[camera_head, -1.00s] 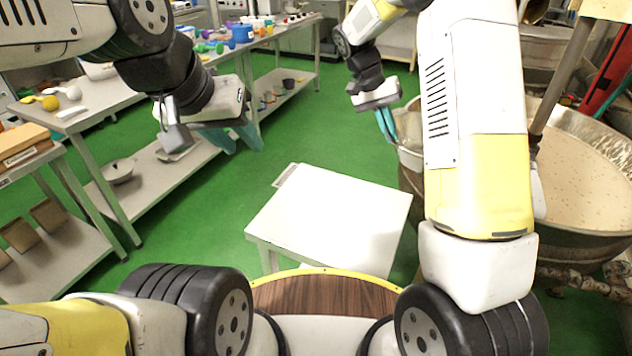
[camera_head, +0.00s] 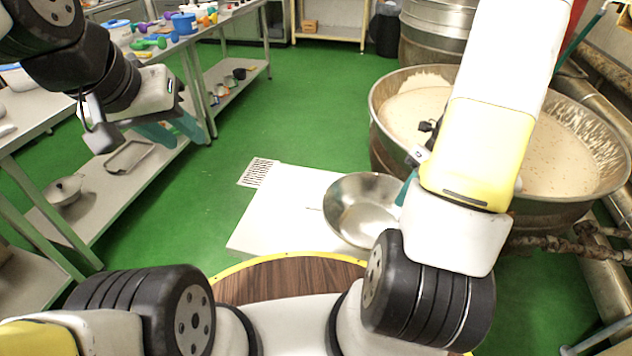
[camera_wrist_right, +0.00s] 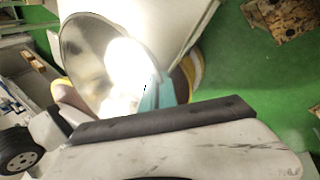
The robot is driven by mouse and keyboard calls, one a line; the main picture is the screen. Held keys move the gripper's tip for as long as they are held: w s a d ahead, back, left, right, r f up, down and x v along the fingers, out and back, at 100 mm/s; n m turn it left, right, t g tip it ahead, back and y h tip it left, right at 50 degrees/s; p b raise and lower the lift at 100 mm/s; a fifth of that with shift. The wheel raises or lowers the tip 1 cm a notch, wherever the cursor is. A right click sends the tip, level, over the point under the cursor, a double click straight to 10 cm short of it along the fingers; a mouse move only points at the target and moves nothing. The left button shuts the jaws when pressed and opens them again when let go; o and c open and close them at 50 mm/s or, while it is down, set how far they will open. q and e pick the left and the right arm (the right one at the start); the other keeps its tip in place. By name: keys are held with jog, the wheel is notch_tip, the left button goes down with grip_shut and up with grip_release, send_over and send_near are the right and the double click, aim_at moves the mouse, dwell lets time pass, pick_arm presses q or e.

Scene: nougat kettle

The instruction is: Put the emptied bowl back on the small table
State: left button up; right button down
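The shiny metal bowl (camera_head: 352,192) is over the right part of the small white table (camera_head: 272,215); I cannot tell whether its base touches the top. Its inside shows bare metal with bright reflections. My right gripper (camera_head: 406,188) is at the bowl's right rim, mostly hidden behind my own arm; a teal finger shows there. In the right wrist view the bowl (camera_wrist_right: 85,50) sits against the teal finger (camera_wrist_right: 165,92), and the gripper seems shut on its rim. My left gripper (camera_head: 172,132) is open and empty, far left of the bowl.
A large kettle (camera_head: 385,140) of pale nougat mass stands right of the table, close to my right arm. Long metal tables with colourful items (camera_head: 180,24) and a pot (camera_head: 62,190) line the left. The table's left part is clear.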

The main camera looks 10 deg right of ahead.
jog(key=w+a, duration=0.3)
jog(key=w, duration=0.1)
jog(key=w+a+f, duration=0.1)
jog(key=w+a, duration=0.2)
jog(key=w, duration=0.1)
jog(key=w+a, duration=0.4)
jog(key=shift+f, duration=2)
jog(key=c, duration=1.7)
grip_release()
jog(key=shift+f, duration=0.1)
